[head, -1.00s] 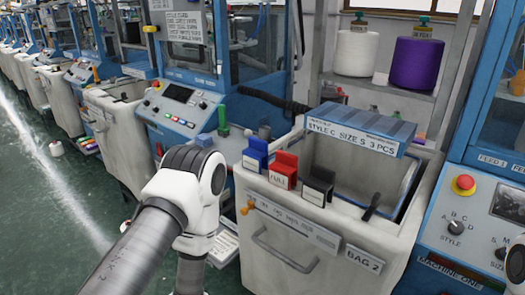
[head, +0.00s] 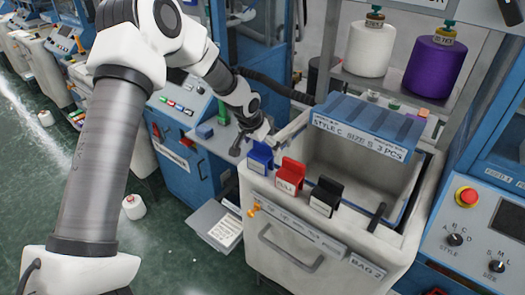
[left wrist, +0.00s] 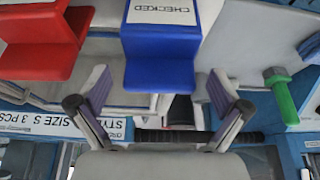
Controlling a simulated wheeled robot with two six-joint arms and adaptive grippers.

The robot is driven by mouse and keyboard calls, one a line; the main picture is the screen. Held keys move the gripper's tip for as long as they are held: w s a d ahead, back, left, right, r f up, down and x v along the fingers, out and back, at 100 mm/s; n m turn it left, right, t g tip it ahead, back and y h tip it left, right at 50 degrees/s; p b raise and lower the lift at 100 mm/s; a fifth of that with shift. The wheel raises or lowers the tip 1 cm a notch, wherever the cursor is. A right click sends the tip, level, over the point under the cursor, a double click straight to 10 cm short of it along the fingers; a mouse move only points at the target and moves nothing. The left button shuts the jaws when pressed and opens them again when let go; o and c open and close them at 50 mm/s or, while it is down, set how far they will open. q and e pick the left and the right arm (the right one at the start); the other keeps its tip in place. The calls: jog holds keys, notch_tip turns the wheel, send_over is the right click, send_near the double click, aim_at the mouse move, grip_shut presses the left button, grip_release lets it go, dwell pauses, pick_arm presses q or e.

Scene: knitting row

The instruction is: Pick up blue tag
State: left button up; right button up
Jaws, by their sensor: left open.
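The blue tag (head: 260,156) hangs on the front rim of the white bin, at the left end of a row of tags. In the left wrist view the blue tag (left wrist: 162,72) reads "CHECKED" and lies between the fingers, beyond their tips. My left gripper (head: 253,138) is open and empty, just above and behind the blue tag. Its two fingers also show in the left wrist view (left wrist: 158,84), apart from each other. Contact with the tag cannot be told. My right gripper is not in view.
A red tag (head: 290,174) and a black tag (head: 326,196) sit to the right on the same rim of the bin (head: 300,225). A green peg (left wrist: 281,95) stands right in the wrist view.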

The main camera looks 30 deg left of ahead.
aim_at(264, 150)
pick_arm(q)
jog(key=x, duration=0.2)
jog(key=shift+a+f, duration=0.1)
jog(key=shift+f, duration=0.2)
jog(key=shift+w+f, duration=0.25)
jog(key=shift+w, duration=0.15)
jog(key=shift+s+r, duration=0.2)
jog(key=shift+s, duration=0.1)
jog(key=c, duration=1.1)
jog(key=shift+o, duration=0.2)
jog(key=shift+w, duration=0.1)
